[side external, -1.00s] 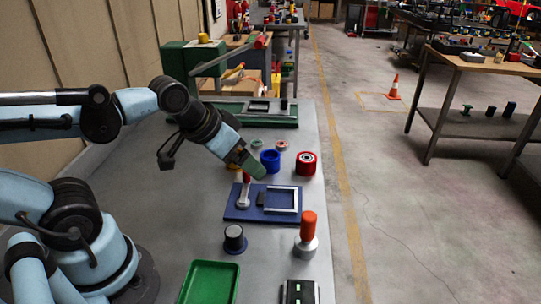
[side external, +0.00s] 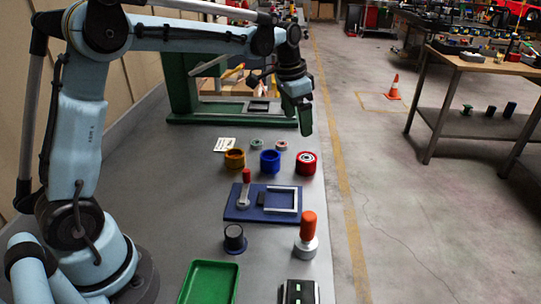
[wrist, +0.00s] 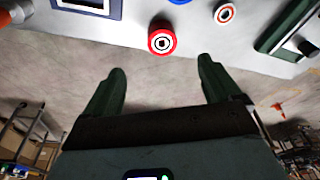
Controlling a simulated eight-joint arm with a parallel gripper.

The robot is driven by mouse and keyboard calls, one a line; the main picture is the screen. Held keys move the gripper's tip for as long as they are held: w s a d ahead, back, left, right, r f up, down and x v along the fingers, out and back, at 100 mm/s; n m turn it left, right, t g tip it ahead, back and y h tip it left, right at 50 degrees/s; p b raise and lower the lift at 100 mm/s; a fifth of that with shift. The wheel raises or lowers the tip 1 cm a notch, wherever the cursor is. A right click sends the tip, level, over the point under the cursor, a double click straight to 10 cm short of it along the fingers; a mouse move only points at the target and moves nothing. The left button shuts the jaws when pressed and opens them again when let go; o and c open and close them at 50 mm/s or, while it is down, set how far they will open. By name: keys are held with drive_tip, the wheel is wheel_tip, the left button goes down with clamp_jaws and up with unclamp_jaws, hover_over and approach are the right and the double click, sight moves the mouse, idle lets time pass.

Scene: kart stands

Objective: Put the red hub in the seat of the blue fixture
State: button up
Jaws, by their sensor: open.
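The red hub (side external: 307,170) stands on the grey bench near its right edge, behind the blue fixture. It also shows in the wrist view (wrist: 162,52) with a pale ring on its top face. The blue fixture (side external: 250,217) is a flat plate with a red-handled clamp (side external: 246,178) and a pale square frame (side external: 297,202) that looks empty. A corner of the plate shows at the top of the wrist view. My gripper (side external: 304,122) is open and empty, above and behind the hub. In the wrist view the hub lies ahead of my fingers (wrist: 158,82), not between them.
A blue hub (side external: 270,169) and an orange hub (side external: 235,165) stand left of the red one. Two small rings and a white card lie behind. An orange-topped cylinder (side external: 308,225), dark knob (side external: 234,240) and green tray (side external: 232,284) are in front. A green fixture (side external: 190,119) stands behind.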

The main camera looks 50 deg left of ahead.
drive_tip(key=w+f, duration=0.2)
hover_over(307, 158)
drive_tip(key=a, duration=0.1)
drive_tip(key=shift+g, duration=0.3)
drive_tip(key=f, duration=0.4)
drive_tip(key=s+f, duration=0.1)
drive_tip(key=f, duration=0.1)
drive_tip(key=shift+a+f, duration=0.15)
drive_tip(key=shift+f, duration=0.05)
drive_tip(key=shift+w+d+f, duration=0.15)
drive_tip(key=shift+d+f, duration=0.05)
drive_tip(key=shift+f, duration=0.7)
drive_tip(key=shift+w+d+f, duration=0.2)
drive_tip(key=shift+f, duration=0.65)
drive_tip(key=shift+w+d+f, duration=0.15)
drive_tip(key=shift+d+f, duration=0.05)
drive_tip(key=shift+f, duration=0.7)
drive_tip(key=c, duration=1.4)
drive_tip(key=shift+c, duration=0.5)
drive_tip(key=shift+r, duration=0.15)
